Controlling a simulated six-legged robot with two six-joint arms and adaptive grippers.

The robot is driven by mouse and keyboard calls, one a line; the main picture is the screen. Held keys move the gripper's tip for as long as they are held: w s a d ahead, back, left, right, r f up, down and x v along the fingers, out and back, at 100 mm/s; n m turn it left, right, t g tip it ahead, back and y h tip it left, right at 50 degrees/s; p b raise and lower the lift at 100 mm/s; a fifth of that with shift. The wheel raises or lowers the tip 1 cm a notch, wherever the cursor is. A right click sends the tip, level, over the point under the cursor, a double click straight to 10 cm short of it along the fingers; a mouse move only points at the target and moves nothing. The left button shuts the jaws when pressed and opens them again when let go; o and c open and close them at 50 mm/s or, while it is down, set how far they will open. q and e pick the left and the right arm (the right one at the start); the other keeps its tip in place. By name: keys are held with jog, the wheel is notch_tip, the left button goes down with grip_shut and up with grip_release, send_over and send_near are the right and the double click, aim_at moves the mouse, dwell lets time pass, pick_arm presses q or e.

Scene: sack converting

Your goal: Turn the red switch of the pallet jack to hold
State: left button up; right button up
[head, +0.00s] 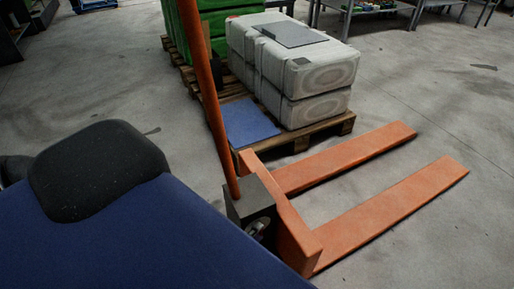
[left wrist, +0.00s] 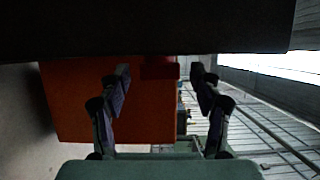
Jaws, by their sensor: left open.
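The orange pallet jack (head: 299,225) stands on the floor in the head view, its forks pointing to the upper right. Its orange handle (head: 207,95) rises from a dark grey housing (head: 250,192). In the left wrist view, my left gripper (left wrist: 160,78) is open and empty, its two fingers well apart. An orange panel (left wrist: 75,100) fills the left and middle behind the fingers. A small dark red piece (left wrist: 159,69) shows between the fingertips, under a wide dark surface (left wrist: 150,28); I cannot tell whether it is the switch or how it is set. My right gripper is not in view.
A wooden pallet (head: 318,130) behind the jack holds pale strapped blocks (head: 300,72) and a blue sheet (head: 249,122). Green goods (head: 222,22) stand behind. Tables (head: 372,8) line the back. The concrete floor right of the forks is clear.

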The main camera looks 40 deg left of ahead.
pick_arm(q)
jog(key=s, duration=0.7)
dwell(0.5)
